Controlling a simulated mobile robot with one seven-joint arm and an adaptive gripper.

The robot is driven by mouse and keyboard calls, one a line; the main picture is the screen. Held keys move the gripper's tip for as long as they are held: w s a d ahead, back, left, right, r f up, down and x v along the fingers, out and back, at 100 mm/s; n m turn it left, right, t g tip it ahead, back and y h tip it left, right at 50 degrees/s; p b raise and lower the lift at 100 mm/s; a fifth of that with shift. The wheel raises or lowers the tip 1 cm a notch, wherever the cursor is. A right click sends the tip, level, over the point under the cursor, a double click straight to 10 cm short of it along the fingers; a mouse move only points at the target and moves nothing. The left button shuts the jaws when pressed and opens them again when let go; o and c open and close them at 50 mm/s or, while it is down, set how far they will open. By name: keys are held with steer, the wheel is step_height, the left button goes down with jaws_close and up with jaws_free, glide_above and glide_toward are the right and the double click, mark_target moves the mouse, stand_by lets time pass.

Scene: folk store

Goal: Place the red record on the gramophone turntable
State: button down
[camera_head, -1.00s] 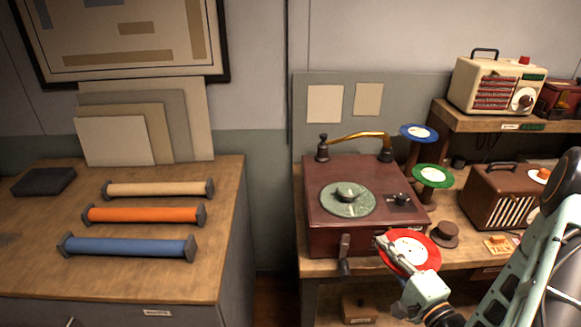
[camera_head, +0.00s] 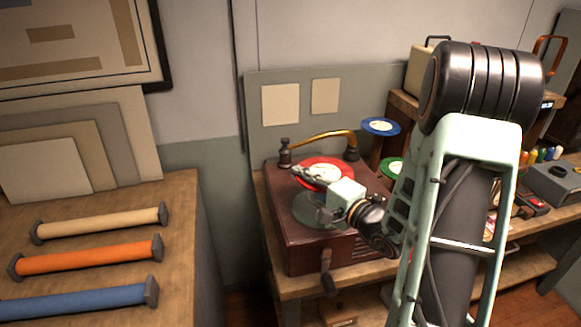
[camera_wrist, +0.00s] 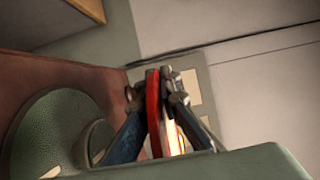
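The red record (camera_head: 326,166) with a pale label is above the back part of the gramophone (camera_head: 300,240). My gripper (camera_head: 303,173) is shut on it. In the wrist view the red record (camera_wrist: 153,105) shows edge-on between the two fingers of my gripper (camera_wrist: 156,98). The green turntable (camera_head: 310,214) is bare below and in front of the record; part of it is hidden by my gripper. The turntable also shows at the left of the wrist view (camera_wrist: 50,135), with its raised centre partly hidden by a finger.
A brass tone arm (camera_head: 320,137) arches over the gramophone's back edge, close behind the record. A blue record (camera_head: 381,126) and a green record (camera_head: 392,166) sit on stands to the right. A crank (camera_head: 327,272) sticks out at the gramophone's front.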

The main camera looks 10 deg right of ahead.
steer(key=shift+w+r, duration=0.15)
steer(key=shift+w, duration=0.1)
steer(key=shift+f+b, duration=1.35)
steer(key=shift+f, duration=1.9)
steer(key=shift+f+b, duration=0.55)
steer(key=shift+b, duration=0.1)
